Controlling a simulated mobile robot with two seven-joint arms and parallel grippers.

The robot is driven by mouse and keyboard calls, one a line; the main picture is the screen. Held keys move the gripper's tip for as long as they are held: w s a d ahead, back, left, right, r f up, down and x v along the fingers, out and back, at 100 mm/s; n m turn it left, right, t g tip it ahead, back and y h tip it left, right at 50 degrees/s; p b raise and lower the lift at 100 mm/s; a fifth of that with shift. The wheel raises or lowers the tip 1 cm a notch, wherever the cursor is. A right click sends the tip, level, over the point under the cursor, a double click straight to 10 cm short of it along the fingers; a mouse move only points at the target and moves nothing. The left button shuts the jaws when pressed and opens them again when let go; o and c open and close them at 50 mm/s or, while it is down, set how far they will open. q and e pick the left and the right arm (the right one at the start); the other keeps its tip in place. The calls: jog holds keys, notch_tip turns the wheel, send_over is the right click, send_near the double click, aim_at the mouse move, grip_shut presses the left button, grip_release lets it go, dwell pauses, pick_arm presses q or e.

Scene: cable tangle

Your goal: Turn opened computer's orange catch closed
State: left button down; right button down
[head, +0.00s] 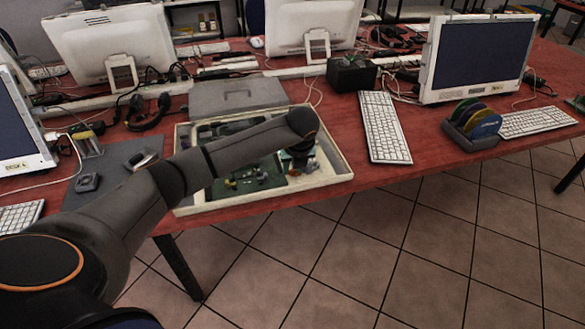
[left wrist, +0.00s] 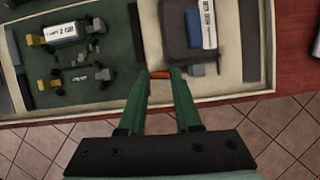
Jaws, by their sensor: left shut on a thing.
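The opened computer (head: 187,203) lies flat on the red table, a shallow cream-walled case with dark green boards inside. Its cream wall also shows in the left wrist view (left wrist: 262,40). The orange catch (left wrist: 160,74) is small and sits between the tips of my left gripper (left wrist: 159,76), inside the case near its front wall. My left gripper is shut on the catch, with a green finger on each side. In the head view my left arm reaches over the case and hides part of it; the catch cannot be made out there. My right gripper is in neither view.
A grey closed box (head: 238,95) stands behind the case. A white keyboard (head: 384,127) lies to its right, and a disc rack (head: 473,124) is farther right. Headphones (head: 148,112) and a dark mat (head: 112,165) lie to the left. The table's front edge is close to the case.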

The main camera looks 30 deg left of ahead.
pick_arm(q)
jog(key=shift+n, duration=0.5)
jog(key=c, duration=0.6)
grip_release()
jog(key=shift+r, duration=0.1)
jog(key=v, duration=1.2)
jog(key=shift+r, duration=0.2)
jog(key=shift+w+d, duration=0.1)
jog(key=shift+d, duration=0.05)
